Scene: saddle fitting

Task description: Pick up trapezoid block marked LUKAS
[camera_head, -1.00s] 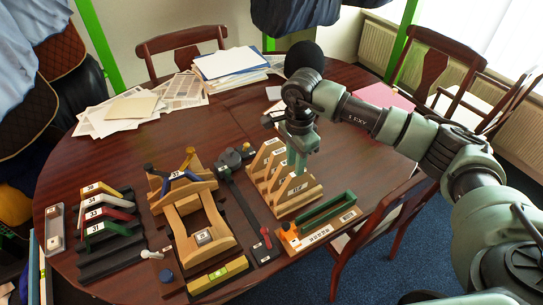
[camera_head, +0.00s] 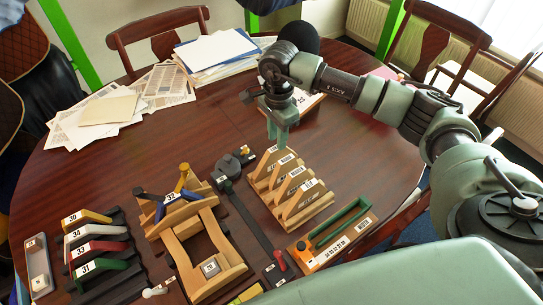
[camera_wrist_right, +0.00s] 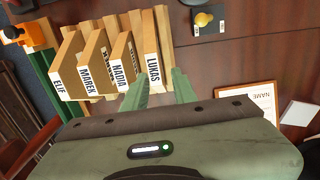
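The LUKAS block (camera_wrist_right: 151,45) is a pale wooden piece with a white name label, the endmost in a slotted wooden rack (camera_head: 308,213). In the wrist view it stands beside the NADIA block (camera_wrist_right: 122,62), the MAREK block (camera_wrist_right: 95,66) and the ELIF block (camera_wrist_right: 68,68). In the head view it is at the rack's far end (camera_head: 268,157), its label too small to read. My right gripper (camera_wrist_right: 160,88) is open, pointing down at that end. In the wrist view its green fingers lie either side of the LUKAS label; contact cannot be told. It also shows in the head view (camera_head: 280,138). My left gripper is not in view.
Coloured numbered bars (camera_head: 98,245) are far left. Papers (camera_head: 213,50) cover the table's back.

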